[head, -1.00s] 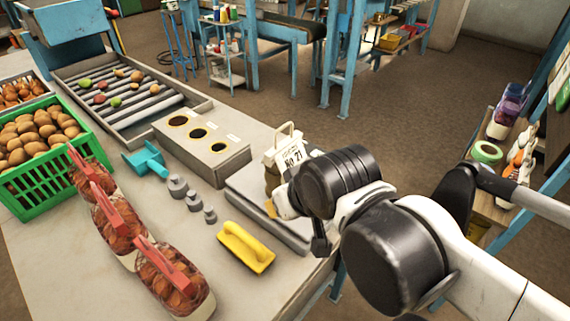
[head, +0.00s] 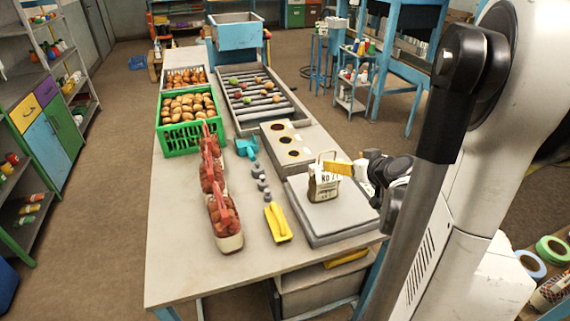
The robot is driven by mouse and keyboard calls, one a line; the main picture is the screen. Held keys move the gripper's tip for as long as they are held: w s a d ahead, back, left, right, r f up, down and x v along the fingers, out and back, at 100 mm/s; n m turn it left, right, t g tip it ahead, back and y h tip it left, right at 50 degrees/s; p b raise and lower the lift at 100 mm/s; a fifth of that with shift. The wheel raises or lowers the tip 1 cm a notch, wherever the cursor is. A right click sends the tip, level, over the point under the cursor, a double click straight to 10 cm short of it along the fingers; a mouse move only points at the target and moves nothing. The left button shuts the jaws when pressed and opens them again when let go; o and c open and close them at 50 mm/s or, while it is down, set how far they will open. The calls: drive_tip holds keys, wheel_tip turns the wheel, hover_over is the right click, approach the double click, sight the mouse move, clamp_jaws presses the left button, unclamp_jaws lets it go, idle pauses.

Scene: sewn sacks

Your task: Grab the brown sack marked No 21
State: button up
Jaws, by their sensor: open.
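The small brown sack (head: 323,190) stands upright on a flat grey platform (head: 345,222) at the right side of the table. It has a pale top with a handle loop and a label that ends in 21. My gripper (head: 338,169) reaches in from the right, with a yellow finger beside the upper part of the sack. The gripper is open. The finger overlaps the sack's top in the picture, and I cannot tell whether it touches. The other finger is not clearly visible.
A yellow-handled tool (head: 278,222), several grey weights (head: 262,183) and red-clipped net bags (head: 224,222) lie to the left. A green crate of potatoes (head: 176,140) is farther back. The front left tabletop is clear.

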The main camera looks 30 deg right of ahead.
sight(325, 175)
drive_tip(key=x, duration=0.3)
drive_tip(key=b+x, duration=0.1)
drive_tip(key=x, duration=0.7)
drive_tip(key=shift+w+a+r, duration=0.1)
drive_tip(key=shift+a+r, duration=0.05)
drive_tip(key=shift+a, duration=0.2)
